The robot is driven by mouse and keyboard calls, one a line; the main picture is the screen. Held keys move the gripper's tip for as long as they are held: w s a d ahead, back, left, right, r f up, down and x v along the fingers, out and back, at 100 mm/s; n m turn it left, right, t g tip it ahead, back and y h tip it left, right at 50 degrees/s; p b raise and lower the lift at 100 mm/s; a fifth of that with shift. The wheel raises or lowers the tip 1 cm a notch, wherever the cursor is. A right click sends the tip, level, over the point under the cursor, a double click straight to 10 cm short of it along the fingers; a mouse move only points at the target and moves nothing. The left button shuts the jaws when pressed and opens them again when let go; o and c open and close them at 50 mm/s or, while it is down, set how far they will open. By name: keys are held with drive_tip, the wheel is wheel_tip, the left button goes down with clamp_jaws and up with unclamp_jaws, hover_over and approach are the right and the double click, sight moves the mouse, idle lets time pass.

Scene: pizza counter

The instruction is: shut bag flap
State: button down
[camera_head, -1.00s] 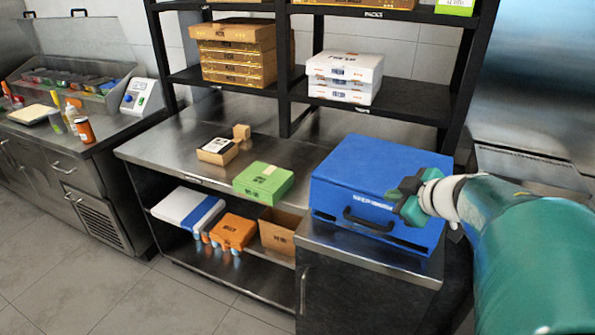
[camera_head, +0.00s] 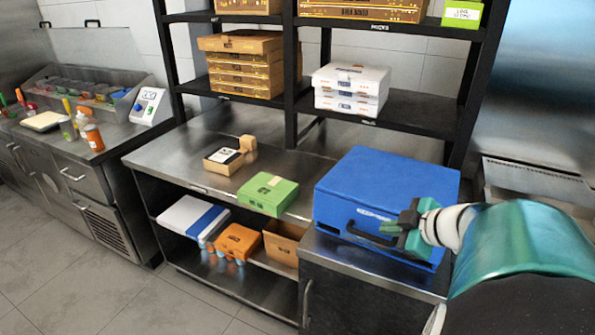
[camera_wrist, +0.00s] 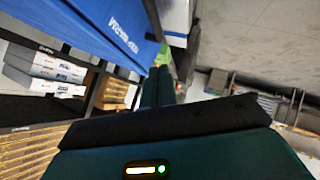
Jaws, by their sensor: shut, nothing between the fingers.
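The blue bag (camera_head: 375,185) is a box-shaped delivery bag standing on the steel counter at right. Its top looks flat and closed over, and a black handle and a dark slot show on its front. In the wrist view its blue side with white lettering (camera_wrist: 100,35) fills the upper left. My gripper (camera_head: 388,228) is in front of the bag's front face, near the handle's right end. Its green fingers (camera_wrist: 158,85) are together and empty in the wrist view. I cannot tell whether they touch the bag.
A green box (camera_head: 268,194) and a small carton (camera_head: 224,160) lie on the counter (camera_head: 185,145) left of the bag. White pizza boxes (camera_head: 348,90) and brown boxes (camera_head: 240,65) fill the shelf behind. An orange box (camera_head: 238,241) sits on the lower shelf. The floor at left is clear.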

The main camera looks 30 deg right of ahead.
sight(364, 233)
drive_tip(key=w+f, duration=0.4)
drive_tip(key=f, duration=0.1)
drive_tip(key=shift+w+d+f, duration=0.25)
drive_tip(key=shift+w, duration=0.1)
drive_tip(key=shift+w+d+f, duration=0.15)
drive_tip(key=shift+d+f, duration=0.1)
drive_tip(key=shift+f, duration=0.25)
wheel_tip(364, 233, down, 3)
drive_tip(key=shift+w+r, duration=0.1)
drive_tip(key=shift+w, duration=0.05)
